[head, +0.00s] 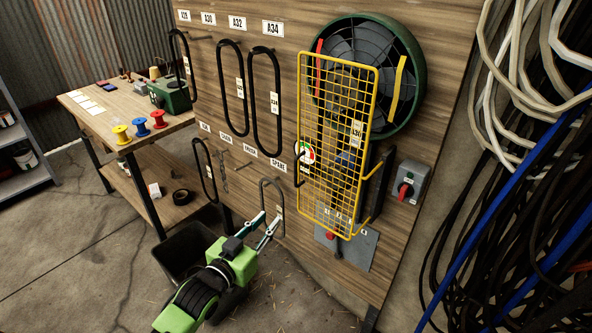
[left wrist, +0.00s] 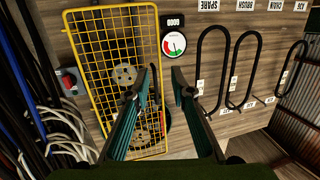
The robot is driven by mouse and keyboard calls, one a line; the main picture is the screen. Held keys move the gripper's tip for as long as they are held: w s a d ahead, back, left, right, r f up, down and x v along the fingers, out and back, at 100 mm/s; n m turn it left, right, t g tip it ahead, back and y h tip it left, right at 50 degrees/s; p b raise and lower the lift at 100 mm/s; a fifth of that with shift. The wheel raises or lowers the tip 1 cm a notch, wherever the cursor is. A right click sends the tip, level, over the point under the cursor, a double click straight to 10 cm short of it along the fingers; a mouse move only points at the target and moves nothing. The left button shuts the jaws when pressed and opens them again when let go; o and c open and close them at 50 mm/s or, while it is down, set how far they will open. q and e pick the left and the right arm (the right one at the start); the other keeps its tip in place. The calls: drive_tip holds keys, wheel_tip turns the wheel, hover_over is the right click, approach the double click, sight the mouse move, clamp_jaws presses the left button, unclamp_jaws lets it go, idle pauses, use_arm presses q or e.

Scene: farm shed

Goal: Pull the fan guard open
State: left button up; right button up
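The yellow mesh fan guard (head: 340,135) stands upright on the wooden board, its upper part in front of the green fan (head: 410,55). Black handles show at its sides. Whether it stands ajar I cannot tell. In the left wrist view, which looks upside down, the guard (left wrist: 110,30) fills the left half. My left gripper (head: 268,217) is open and empty, below and left of the guard in the head view. Its fingers (left wrist: 158,78) are apart in the wrist view; the left finger overlaps the guard's edge there, with no contact visible. My right gripper is not in view.
A round gauge (head: 305,153) sits by the guard's left edge. Black belts (head: 232,85) hang on pegs to the left. A grey switch box (head: 409,182) is right of the guard. Cables (head: 540,180) hang at far right. A workbench (head: 130,105) stands left.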

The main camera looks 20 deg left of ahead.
use_arm(q)
drive_tip(key=t, duration=0.1)
approach(296, 184)
wheel_tip(296, 184, up, 3)
drive_tip(key=s+a, duration=0.1)
drive_tip(key=s, duration=0.2)
drive_tip(key=shift+h, duration=0.4)
drive_tip(key=w+p, duration=0.1)
drive_tip(key=w, duration=0.3)
drive_tip(key=w+d+p, duration=0.1)
drive_tip(key=w, duration=0.4)
drive_tip(key=w+p, duration=0.1)
drive_tip(key=w, duration=0.3)
drive_tip(key=shift+w+d, duration=0.25)
drive_tip(key=shift+d, duration=0.05)
clamp_jaws()
